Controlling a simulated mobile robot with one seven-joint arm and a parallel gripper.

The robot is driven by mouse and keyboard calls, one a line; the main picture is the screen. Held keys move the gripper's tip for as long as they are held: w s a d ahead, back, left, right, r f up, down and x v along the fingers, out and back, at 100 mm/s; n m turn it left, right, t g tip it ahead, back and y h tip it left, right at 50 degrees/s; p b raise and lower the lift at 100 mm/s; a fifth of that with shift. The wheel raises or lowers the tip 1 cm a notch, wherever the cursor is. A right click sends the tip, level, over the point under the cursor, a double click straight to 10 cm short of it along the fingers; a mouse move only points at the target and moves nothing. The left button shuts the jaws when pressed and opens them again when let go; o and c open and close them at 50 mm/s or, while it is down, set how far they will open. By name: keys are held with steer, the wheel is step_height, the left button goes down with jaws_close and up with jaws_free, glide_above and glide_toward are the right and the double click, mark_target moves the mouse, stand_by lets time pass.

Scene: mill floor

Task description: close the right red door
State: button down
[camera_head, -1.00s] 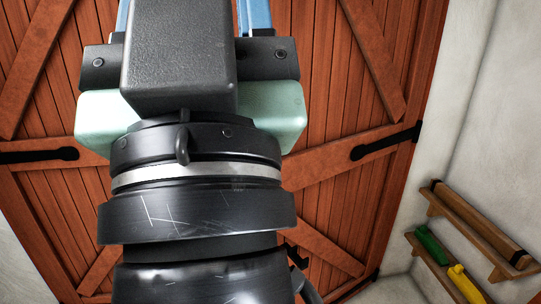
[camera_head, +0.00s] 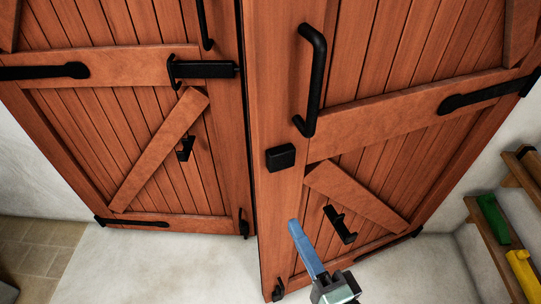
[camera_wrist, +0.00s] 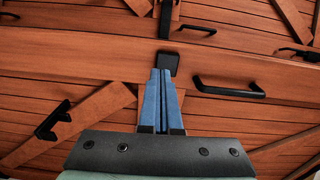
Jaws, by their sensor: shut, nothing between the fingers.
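The right red door (camera_head: 400,60) fills the right of the head view. Its free edge stands out toward me from the left red door (camera_head: 110,75), so it is a little ajar. It carries a tall black handle (camera_head: 316,82) and a square black block (camera_head: 281,157) below it. My gripper (camera_head: 295,226) is low in front of this door, its blue fingers shut together and empty. In the wrist view the fingertips (camera_wrist: 161,72) point at the door beside the black block (camera_wrist: 167,63); I cannot tell whether they touch.
The left door bears a black latch bar (camera_head: 205,69). A wooden wall rack (camera_head: 492,240) with a green item (camera_head: 493,219) and a yellow item (camera_head: 523,273) stands at the right. Pale floor (camera_head: 170,262) is clear below the left door.

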mark_target(261, 167)
steer(key=p+x, duration=0.3)
steer(key=x, duration=0.9)
steer(key=shift+w+a, duration=0.2)
steer(key=shift+w+a+p, duration=0.2)
steer(key=shift+w+p, duration=0.1)
steer(key=shift+w, duration=0.15)
